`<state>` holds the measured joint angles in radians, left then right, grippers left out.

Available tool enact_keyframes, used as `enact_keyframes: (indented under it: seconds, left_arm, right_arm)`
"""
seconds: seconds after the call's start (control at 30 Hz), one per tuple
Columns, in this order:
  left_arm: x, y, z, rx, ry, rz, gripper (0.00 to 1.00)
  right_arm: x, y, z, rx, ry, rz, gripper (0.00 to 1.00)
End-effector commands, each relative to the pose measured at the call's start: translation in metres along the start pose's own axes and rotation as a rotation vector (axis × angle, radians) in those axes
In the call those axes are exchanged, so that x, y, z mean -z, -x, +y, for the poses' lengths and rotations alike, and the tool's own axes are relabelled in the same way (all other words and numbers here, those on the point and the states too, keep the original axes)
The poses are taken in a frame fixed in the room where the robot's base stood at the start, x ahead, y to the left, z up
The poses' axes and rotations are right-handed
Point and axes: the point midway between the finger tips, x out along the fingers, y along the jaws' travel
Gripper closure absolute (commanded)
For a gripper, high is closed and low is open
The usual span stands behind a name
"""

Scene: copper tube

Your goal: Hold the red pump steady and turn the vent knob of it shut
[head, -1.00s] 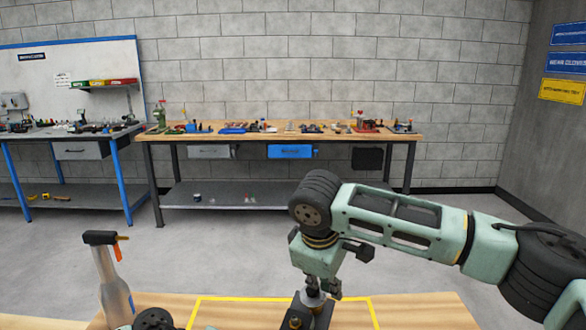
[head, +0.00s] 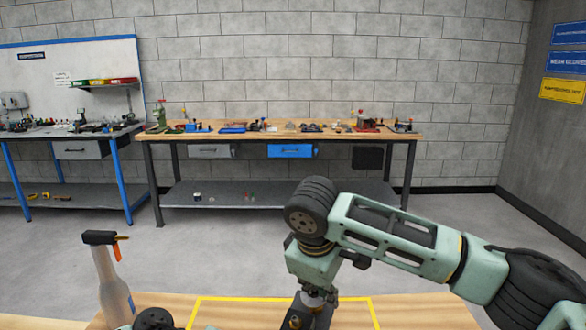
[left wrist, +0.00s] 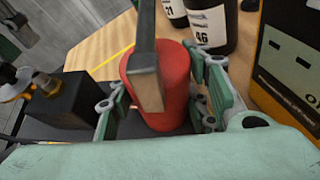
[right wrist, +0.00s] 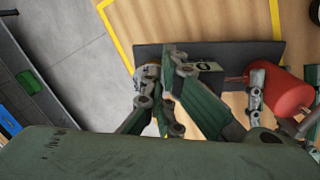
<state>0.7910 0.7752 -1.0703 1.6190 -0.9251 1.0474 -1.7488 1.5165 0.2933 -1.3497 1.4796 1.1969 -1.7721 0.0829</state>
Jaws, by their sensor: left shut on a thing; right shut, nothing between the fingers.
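The red pump (left wrist: 165,85) is a red cylinder between the fingers of my left gripper (left wrist: 160,105), which is shut on it. A grey bar with a tan end crosses in front of it. The pump also shows at the right of the right wrist view (right wrist: 285,92), with a left finger against it. My right gripper (right wrist: 174,75) is shut and empty, over the dark base beside a small round light-coloured part (right wrist: 150,72), possibly the vent knob, partly hidden by a finger. In the head view the right gripper (head: 322,297) is low over the black block (head: 300,318).
A spray bottle (head: 110,285) stands left on the wooden table (head: 425,312). Yellow tape (head: 245,299) outlines an area there. Dark bottles (left wrist: 212,25) and a box (left wrist: 285,60) stand close to the pump. A workbench (head: 280,136) is far back.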

Motion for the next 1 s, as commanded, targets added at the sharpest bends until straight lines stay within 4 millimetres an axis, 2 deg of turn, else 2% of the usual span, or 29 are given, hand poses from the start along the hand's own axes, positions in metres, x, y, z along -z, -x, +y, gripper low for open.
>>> enact_keyframes:
  seconds: [0.47,1.0]
  left_arm:
    - [0.005,0.002,0.003,-0.011,0.0,0.011,1.0]
    - [0.005,0.002,0.002,-0.01,-0.001,0.012,1.0]
  right_arm:
    - [-0.007,0.0,-0.004,0.002,0.0,-0.001,1.0]
    - [-0.007,0.057,-0.004,0.0,0.001,0.002,1.0]
